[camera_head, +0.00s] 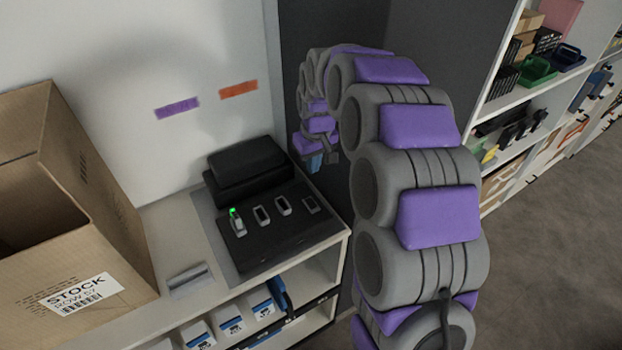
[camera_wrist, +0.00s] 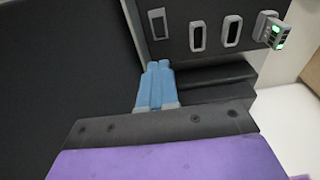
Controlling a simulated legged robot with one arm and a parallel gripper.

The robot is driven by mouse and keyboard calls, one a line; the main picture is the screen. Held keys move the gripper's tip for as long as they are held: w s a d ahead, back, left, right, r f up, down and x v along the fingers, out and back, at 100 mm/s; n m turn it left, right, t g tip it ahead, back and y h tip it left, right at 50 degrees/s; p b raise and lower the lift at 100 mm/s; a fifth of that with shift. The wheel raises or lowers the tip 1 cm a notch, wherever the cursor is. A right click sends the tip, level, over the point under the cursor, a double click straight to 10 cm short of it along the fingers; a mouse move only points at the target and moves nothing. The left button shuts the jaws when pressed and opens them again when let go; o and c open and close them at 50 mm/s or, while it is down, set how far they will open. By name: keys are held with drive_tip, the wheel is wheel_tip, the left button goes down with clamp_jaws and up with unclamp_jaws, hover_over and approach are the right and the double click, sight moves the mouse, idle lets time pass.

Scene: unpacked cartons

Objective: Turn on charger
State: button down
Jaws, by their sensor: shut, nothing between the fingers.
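The charger (camera_head: 275,238) is a black unit on the counter, with a raised dark block at its back. Its face also shows in the wrist view (camera_wrist: 178,50). A grey piece with a green light (camera_head: 237,222) stands at its left; it shows at the right in the wrist view (camera_wrist: 273,32). Two pale-rimmed slots (camera_head: 262,214) sit beside it. A small grey rectangular fitting (camera_head: 310,204) is at the right end, at upper left in the wrist view (camera_wrist: 157,23). My gripper (camera_head: 315,163), with blue fingers (camera_wrist: 158,68), is shut and empty, apart from that fitting.
An open cardboard carton (camera_head: 75,225) stands at the left on the counter. A grey label plate (camera_head: 188,279) lies between carton and charger. A dark panel (camera_head: 335,60) rises behind my arm. Stocked shelves (camera_head: 540,110) stand at the right.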

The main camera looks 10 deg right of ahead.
sight(309, 200)
drive_tip(key=f+b, duration=0.1)
drive_tip(key=f, duration=0.3)
drive_tip(key=w+f+b, duration=0.1)
drive_tip(key=f, duration=0.4)
drive_tip(key=f+b, duration=0.1)
drive_tip(key=f, duration=0.3)
drive_tip(key=shift+w+a+f, duration=0.25)
